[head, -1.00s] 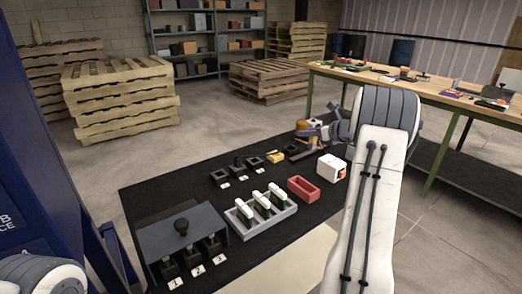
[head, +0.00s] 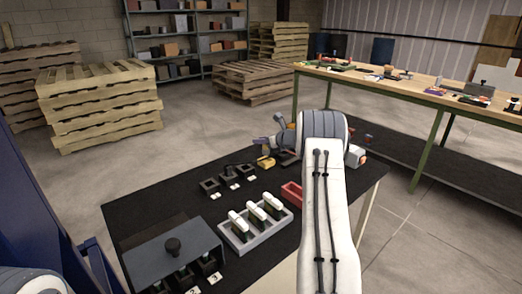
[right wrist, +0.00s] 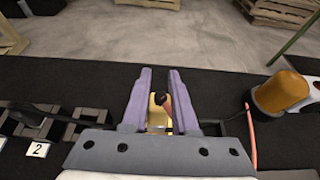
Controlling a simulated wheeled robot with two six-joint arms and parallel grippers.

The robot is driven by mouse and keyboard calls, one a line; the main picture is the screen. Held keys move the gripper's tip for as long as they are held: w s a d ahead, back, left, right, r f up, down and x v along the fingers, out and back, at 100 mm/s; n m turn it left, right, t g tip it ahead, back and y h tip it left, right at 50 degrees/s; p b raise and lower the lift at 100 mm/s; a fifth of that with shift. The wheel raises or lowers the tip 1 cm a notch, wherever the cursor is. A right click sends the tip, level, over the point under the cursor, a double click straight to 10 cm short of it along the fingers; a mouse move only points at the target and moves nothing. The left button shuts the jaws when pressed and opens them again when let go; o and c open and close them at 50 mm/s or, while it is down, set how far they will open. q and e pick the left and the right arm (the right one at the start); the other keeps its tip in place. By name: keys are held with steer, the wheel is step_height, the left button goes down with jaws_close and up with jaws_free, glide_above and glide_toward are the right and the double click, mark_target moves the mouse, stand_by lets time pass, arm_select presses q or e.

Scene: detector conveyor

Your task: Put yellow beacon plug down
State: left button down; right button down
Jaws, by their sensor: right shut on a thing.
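My right gripper (right wrist: 157,98) is shut on the yellow beacon plug (right wrist: 157,116), which shows only in part between the purple fingers, beside a thin orange-red cable. In the head view my right gripper (head: 263,146) is low over the far part of the black mat, just above a small yellow piece (head: 266,162). I cannot tell whether the plug touches what is below it. The orange beacon (right wrist: 284,90) with its white base lies to the right in the right wrist view. My left gripper is not in view.
Dark numbered sockets (head: 228,173) stand left of my gripper. A long workbench (head: 410,83) stands behind to the right.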

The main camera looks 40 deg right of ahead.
steer(key=shift+f, duration=2)
steer(key=shift+f+b, duration=0.15)
steer(key=shift+b, duration=0.2)
steer(key=c, duration=0.7)
jaws_free()
steer(key=shift+s+r, duration=0.1)
steer(key=shift+r, duration=0.15)
steer(key=v, duration=1.2)
